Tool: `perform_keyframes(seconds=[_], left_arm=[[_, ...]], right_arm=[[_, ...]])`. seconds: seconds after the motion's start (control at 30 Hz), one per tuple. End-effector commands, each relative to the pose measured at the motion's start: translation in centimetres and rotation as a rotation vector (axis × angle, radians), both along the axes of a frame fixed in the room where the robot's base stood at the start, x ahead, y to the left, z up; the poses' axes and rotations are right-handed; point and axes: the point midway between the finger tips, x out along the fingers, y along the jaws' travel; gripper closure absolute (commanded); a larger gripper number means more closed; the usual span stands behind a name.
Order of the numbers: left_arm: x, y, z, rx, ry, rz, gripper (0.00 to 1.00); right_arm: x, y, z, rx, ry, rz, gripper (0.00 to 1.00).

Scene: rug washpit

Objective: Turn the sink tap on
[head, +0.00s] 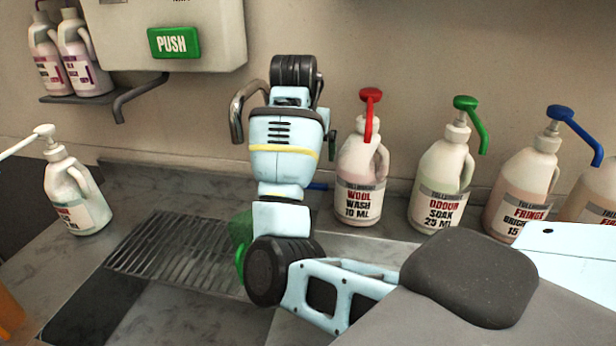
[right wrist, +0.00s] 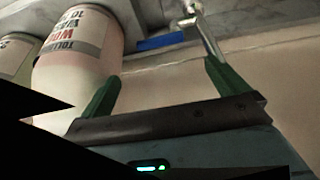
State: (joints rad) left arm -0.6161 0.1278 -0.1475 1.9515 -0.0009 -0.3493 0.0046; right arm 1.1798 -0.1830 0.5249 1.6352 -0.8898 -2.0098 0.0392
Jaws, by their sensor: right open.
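The chrome tap (head: 238,112) curves out on the left of my right arm in the head view; the arm hides most of it. A blue lever (head: 318,186) shows between the arm and the red-pump bottle. In the right wrist view, which is upside down, the blue lever (right wrist: 160,42) lies ahead of the fingers, and a chrome pipe (right wrist: 207,32) is near the right finger. My right gripper (right wrist: 162,70) is open, with its green fingers apart and nothing held. In the head view it is mostly hidden behind the arm. My left gripper is not in view.
The wool wash bottle (head: 360,180) stands close to my right arm; it fills the left of the wrist view (right wrist: 85,55). More pump bottles (head: 445,175) line the wall at right. Another bottle (head: 78,195) stands left. A metal grate (head: 170,255) lies in the counter.

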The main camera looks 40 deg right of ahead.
Motion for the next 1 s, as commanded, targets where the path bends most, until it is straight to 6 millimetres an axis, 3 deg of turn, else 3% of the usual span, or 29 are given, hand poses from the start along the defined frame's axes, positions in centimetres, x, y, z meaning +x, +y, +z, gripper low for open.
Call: perform_keyframes(seconds=[0.23, 0.7, 1.0], left_arm=[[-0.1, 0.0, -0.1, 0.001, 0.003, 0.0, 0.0], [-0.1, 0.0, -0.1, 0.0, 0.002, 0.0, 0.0], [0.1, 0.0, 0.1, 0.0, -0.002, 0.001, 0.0]], right_arm=[[0.4, -0.6, -1.8, 0.0, 0.003, 0.001, 0.01], [2.3, -3.0, -9.2, 0.001, 0.002, 0.0, 0.01], [2.8, -3.5, -11.0, 0.001, -0.001, 0.0, 0.01]])
